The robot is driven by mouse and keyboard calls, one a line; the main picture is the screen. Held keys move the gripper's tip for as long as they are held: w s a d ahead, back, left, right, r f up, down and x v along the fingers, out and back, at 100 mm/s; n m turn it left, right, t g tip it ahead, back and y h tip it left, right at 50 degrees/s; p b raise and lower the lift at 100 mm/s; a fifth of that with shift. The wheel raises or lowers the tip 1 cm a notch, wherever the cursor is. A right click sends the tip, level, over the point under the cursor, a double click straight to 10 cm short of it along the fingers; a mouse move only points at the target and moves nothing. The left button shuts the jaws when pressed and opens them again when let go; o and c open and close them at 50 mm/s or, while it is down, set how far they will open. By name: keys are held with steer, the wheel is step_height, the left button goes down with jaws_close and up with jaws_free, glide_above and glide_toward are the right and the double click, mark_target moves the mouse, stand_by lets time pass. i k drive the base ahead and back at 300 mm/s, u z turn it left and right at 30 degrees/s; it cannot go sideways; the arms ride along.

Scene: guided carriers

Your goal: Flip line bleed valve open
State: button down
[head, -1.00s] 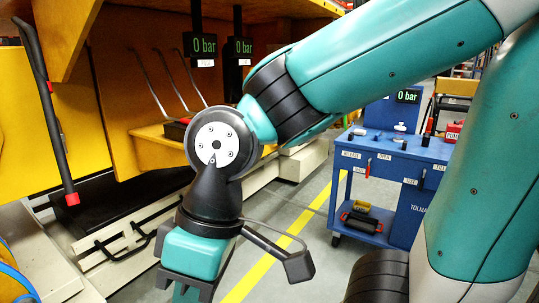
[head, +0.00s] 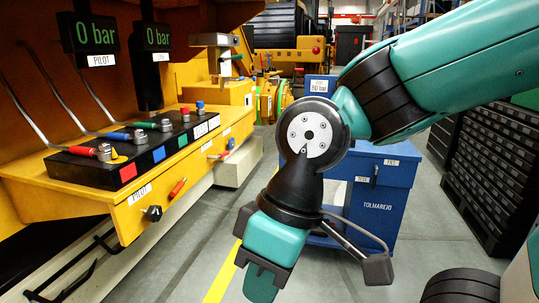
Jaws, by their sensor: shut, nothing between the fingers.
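A yellow valve panel (head: 165,207) stands at the left in the head view.
Two gauges (head: 90,33) (head: 157,37) above the panel read 0 bar. A blue cart (head: 385,190) stands behind my arm, and black stacked crates (head: 485,150) stand at right. Grey floor is open between.

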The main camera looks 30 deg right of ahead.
mark_target(222, 154)
steer(key=z, duration=0.25)
steer(key=i, duration=1.2)
steer(key=u, duration=0.4)
